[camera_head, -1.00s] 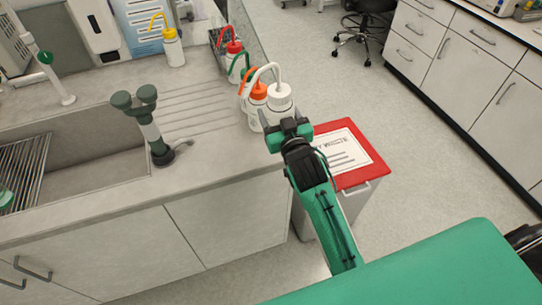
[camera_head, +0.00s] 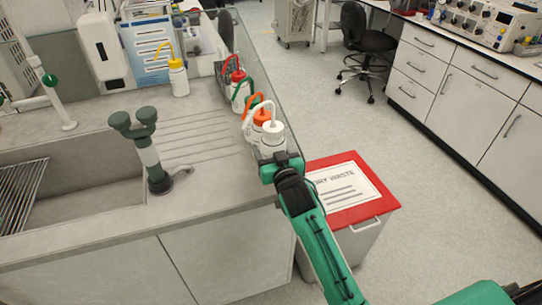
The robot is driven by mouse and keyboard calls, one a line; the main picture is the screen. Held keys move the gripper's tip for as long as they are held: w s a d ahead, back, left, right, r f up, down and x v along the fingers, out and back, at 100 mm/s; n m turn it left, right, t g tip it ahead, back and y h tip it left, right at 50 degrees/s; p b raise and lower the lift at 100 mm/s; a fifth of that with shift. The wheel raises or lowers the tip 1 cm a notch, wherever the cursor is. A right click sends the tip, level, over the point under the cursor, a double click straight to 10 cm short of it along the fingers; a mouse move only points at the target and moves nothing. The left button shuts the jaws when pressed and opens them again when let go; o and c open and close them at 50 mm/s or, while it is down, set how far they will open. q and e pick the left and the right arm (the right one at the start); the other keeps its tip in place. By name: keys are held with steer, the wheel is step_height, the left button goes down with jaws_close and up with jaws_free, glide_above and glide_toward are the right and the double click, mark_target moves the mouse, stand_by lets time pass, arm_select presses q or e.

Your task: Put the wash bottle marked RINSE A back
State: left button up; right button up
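A wash bottle with a white cap and white spout (camera_head: 272,135) is at the front right end of the sink counter (camera_head: 215,185). My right gripper (camera_head: 280,163) is around its lower part and appears shut on it. The fingers hide the bottle's base, so I cannot tell whether it touches the counter. No RINSE A marking is readable. An orange-capped wash bottle (camera_head: 259,119) stands just behind it, partly hidden. My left gripper is not in view.
A yellow-capped wash bottle (camera_head: 179,78) stands at the back of the counter. A dark green tap fixture (camera_head: 150,152) rises beside the sink (camera_head: 95,185). A red-lidded waste bin (camera_head: 385,205) stands right of the counter. The ribbed drainboard (camera_head: 195,140) is clear.

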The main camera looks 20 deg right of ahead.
steer(key=shift+f, duration=1)
steer(key=shift+f, duration=0.1)
steer(key=o, duration=0.4)
steer(key=shift+f, duration=0.1)
steer(key=o, duration=0.3)
steer(key=shift+o, duration=0.2)
